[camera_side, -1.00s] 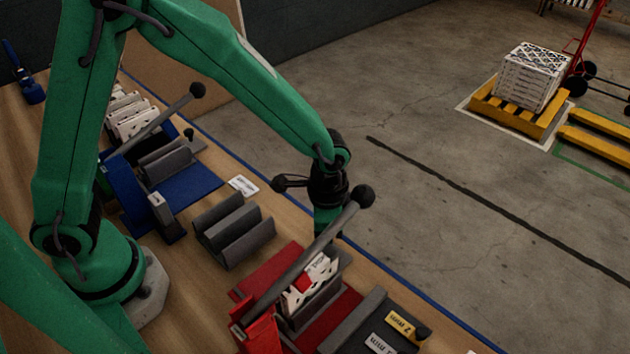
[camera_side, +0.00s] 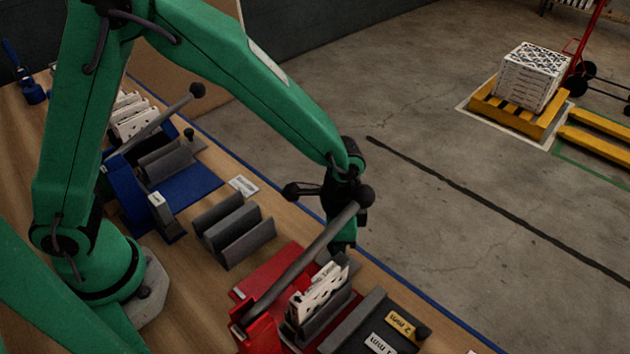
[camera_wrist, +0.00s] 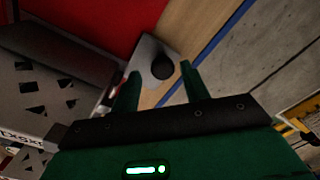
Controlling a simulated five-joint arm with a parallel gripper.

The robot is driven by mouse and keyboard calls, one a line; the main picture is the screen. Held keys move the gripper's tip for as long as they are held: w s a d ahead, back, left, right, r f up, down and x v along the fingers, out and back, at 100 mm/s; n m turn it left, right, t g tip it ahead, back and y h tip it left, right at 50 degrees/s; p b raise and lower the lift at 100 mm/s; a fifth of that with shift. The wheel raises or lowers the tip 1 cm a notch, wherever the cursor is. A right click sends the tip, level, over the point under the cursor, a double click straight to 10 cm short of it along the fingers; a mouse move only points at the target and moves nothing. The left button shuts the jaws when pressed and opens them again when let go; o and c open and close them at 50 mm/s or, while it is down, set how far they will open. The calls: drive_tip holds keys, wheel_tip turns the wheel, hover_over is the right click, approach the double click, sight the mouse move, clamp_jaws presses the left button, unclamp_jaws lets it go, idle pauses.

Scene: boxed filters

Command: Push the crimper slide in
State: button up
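The red crimper (camera_side: 262,335) stands on a red mat (camera_side: 272,272) in the side view. Its long grey lever (camera_side: 296,262) slants up to a black ball (camera_side: 364,195). A white box with dark marks (camera_side: 320,286) sits in the crimper's grey holder (camera_side: 322,318); it also shows at the left in the wrist view (camera_wrist: 38,92). In the wrist view, a grey plate (camera_wrist: 148,52) carries a black round knob (camera_wrist: 162,66). My gripper (camera_wrist: 160,70) is open, and the knob appears between its fingertips; contact cannot be told. In the side view my gripper (camera_side: 342,242) is low behind the lever.
A grey rack (camera_side: 235,230) stands left of the red mat. A blue crimper (camera_side: 130,195) with its own lever stands farther back. A dark rack with yellow and white labels (camera_side: 375,325) is at the right. The table's blue edge (camera_side: 395,282) runs close behind my gripper.

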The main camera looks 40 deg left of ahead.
drive_tip(key=shift+a, duration=0.25)
drive_tip(key=shift+a, duration=1.35)
wheel_tip(320, 180, up, 8)
drive_tip(key=s+a+r+n+t, duration=0.2)
drive_tip(key=s+a+r+n, duration=0.2)
drive_tip(key=a, duration=0.4)
drive_tip(key=s+a+r+n+t, duration=0.2)
drive_tip(key=s+a+r+n, duration=0.2)
drive_tip(key=a+r+n, duration=0.2)
drive_tip(key=shift+s+a+r, duration=0.15)
drive_tip(key=shift+a+r, duration=1.1)
drive_tip(key=shift+a, duration=0.35)
drive_tip(key=shift+s+a, duration=0.1)
